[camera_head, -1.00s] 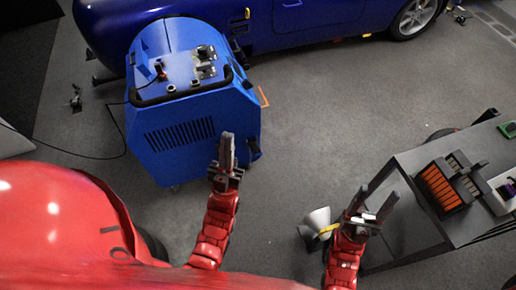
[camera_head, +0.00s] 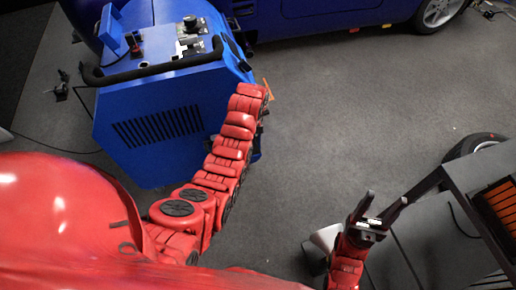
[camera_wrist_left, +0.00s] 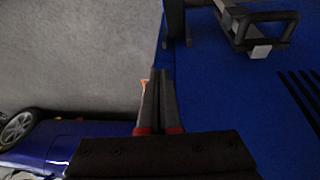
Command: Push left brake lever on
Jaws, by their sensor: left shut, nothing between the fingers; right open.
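The blue dynamometer unit (camera_head: 160,110) stands at the upper left in the head view, and its blue side (camera_wrist_left: 230,110) fills the right of the left wrist view. A black bracket-like handle (camera_wrist_left: 278,20) with a grey end and a narrow dark part (camera_wrist_left: 176,22) sit on that side. I cannot tell which is the left brake lever. My left gripper (camera_wrist_left: 161,72) is shut and empty, its tips below the dark part in the picture, with no clear contact. In the head view my left arm hides it. My right gripper (camera_head: 385,200) is open and empty above the floor.
A blue car (camera_head: 330,18) stands behind the unit; it also shows in the left wrist view (camera_wrist_left: 65,140). A grey cart (camera_head: 480,180) with orange bins (camera_head: 502,205) is at the right. The floor (camera_head: 350,110) between unit and cart is clear.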

